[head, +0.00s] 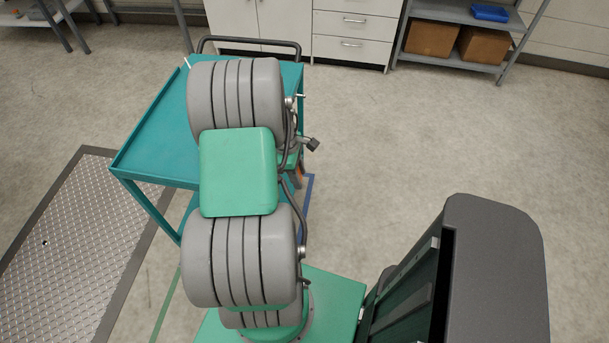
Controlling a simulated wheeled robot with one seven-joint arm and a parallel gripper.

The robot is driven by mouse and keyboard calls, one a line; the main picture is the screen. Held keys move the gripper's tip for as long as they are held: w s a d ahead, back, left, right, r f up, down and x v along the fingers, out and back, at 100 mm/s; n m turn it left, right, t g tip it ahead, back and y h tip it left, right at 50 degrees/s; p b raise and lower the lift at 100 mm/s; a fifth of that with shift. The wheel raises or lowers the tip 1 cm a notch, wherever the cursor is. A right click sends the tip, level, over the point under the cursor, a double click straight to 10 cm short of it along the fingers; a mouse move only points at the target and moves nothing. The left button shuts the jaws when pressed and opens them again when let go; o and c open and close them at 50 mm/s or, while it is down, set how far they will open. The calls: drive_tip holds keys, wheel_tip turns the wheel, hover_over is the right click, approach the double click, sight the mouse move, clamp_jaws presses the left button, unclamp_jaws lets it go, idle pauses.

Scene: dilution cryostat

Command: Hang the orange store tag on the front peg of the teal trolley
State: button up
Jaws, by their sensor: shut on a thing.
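The teal trolley (147,138) stands left of centre in the head view, with a raised rim around its top and a dark push handle (250,41) at the far end. My arm's grey and green links cover its right part. A small orange patch (299,174) shows beside the arm at the trolley's right side; it may be the orange store tag, but too little shows to be sure. My gripper is hidden behind the arm, so its hold on anything does not show. I cannot make out the front peg.
White drawer cabinets (352,37) stand along the back wall. A grey shelf (455,59) at the back right holds brown boxes (431,38) and a blue tray (490,13). A metal floor plate (75,235) lies at left. The floor to the right is clear.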

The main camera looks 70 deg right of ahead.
drive_tip(key=shift+w+a+f+b, duration=0.1)
drive_tip(key=shift+w+a+b, duration=0.2)
drive_tip(key=shift+w, duration=0.75)
drive_tip(key=shift+w+a+f+b, duration=0.1)
drive_tip(key=shift+w+b, duration=0.25)
drive_tip(key=shift+w, duration=0.7)
drive_tip(key=shift+w+f, duration=0.15)
drive_tip(key=shift+w, duration=0.35)
drive_tip(key=o, duration=1.4)
drive_tip(key=shift+a, duration=0.1)
